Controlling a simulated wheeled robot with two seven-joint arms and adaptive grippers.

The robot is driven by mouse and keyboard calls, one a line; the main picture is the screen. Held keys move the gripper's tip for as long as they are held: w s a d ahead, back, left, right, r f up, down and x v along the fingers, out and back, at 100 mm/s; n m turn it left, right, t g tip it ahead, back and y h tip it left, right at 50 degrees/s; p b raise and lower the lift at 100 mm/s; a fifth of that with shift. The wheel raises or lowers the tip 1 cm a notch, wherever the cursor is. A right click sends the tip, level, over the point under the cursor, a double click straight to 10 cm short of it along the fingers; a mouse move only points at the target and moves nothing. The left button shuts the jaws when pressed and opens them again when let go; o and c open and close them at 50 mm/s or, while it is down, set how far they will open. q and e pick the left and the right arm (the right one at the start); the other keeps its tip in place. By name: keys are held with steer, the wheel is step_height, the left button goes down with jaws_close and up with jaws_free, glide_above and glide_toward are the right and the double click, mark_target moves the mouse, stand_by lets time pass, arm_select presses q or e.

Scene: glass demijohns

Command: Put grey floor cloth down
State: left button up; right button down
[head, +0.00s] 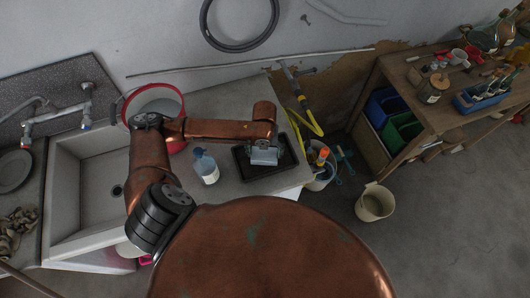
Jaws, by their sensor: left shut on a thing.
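My left gripper (265,147) points down over the black tray (243,173) on the counter right of the sink. It is shut on a small grey-blue thing, which looks like the grey floor cloth (264,158). The cloth shows just below my wrist, within the tray's outline. I cannot tell whether it touches the tray. The fingers are small and mostly hidden by the wrist. My right gripper is not in view.
A bottle with a blue top (206,167) stands left of the tray. A red-rimmed basin (160,104) stands behind my arm. The sink (88,190) is at left. A bucket with tools (320,172) stands right of the counter, and a beige bucket (375,202) on the floor.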

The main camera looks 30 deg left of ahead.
mark_target(264, 154)
arm_select(q)
steer(key=shift+f, duration=0.1)
steer(key=o, duration=1)
step_height(264, 154, up, 12)
steer(key=shift+r+b, duration=0.1)
steer(key=shift+b, duration=0.55)
